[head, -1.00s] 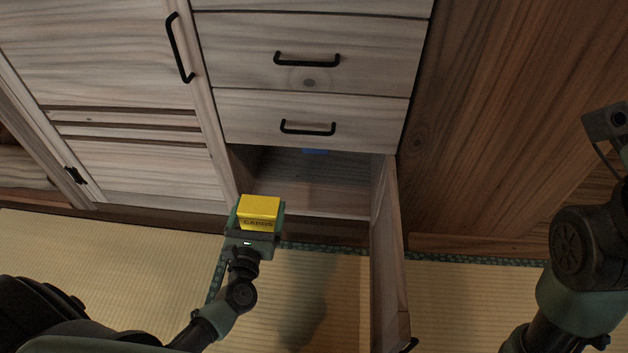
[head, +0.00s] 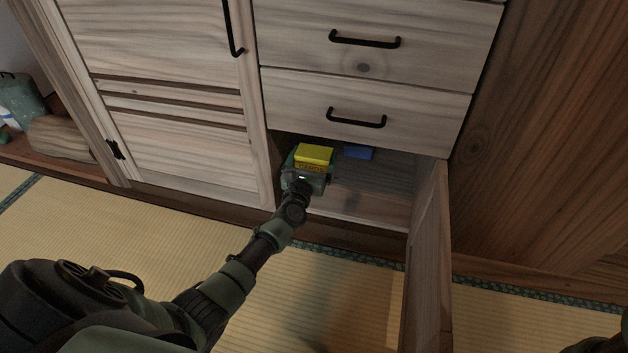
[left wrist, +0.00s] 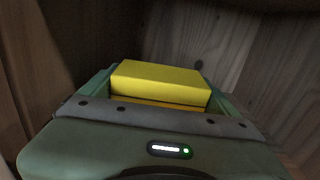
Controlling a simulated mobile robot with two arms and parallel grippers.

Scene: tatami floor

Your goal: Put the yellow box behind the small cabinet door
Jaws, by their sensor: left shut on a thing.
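The yellow box (head: 314,154) is held in my left gripper (head: 308,169), which is shut on it. The box is at the left side of the opening of the small cabinet compartment (head: 380,202), under the lower drawer. In the left wrist view the yellow box (left wrist: 160,84) sits between the fingers of my left gripper (left wrist: 160,98), with wooden walls around it. The small cabinet door (head: 428,265) stands open to the right of the opening, swung out toward me. My right gripper does not show.
A blue object (head: 358,153) lies deeper in the compartment, right of the yellow box. Two drawers with black handles are above; the lower drawer (head: 367,92) is shut. A larger shut door (head: 170,95) is at the left. The compartment's right part has bare floor.

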